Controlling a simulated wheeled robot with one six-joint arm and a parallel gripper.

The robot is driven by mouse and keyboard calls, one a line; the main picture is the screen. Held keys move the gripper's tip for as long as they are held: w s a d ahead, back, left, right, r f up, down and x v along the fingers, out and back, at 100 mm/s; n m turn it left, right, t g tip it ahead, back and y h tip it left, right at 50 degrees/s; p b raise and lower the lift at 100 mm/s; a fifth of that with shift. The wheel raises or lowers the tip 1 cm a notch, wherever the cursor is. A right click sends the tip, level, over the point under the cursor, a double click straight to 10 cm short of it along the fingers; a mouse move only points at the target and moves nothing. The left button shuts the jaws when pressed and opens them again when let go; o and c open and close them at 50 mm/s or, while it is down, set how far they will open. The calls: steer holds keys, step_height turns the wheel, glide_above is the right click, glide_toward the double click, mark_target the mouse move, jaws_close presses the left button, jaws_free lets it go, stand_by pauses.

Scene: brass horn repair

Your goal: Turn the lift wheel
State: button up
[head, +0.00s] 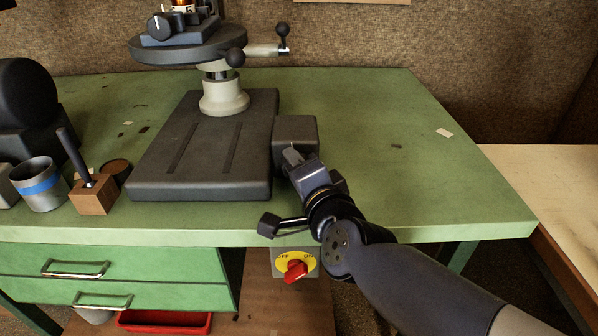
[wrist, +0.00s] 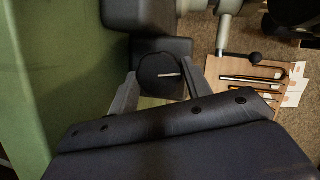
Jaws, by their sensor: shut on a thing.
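The lift wheel (wrist: 158,66) is a small dark round knob with a short pale line on its face. In the wrist view the line runs from near its middle toward the right. My gripper (wrist: 159,82) has one finger on each side of the wheel and is shut on it. In the head view my gripper (head: 293,160) is at the dark box (head: 297,130) on the right side of the stand's base (head: 200,182). The wheel itself is hidden there. The stand's pale column (head: 224,95) carries a round dark table (head: 188,46).
A wooden block with a dark handle (head: 93,196), a small round tin (head: 117,168) and a blue-banded cup (head: 38,185) stand left of the base. A yellow panel with a red knob (head: 296,270) is below the bench edge. The green bench (head: 420,170) is mostly clear at right.

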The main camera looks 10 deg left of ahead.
steer(key=o, duration=1)
steer(key=shift+r+p, duration=0.15)
steer(key=shift+p, duration=0.4)
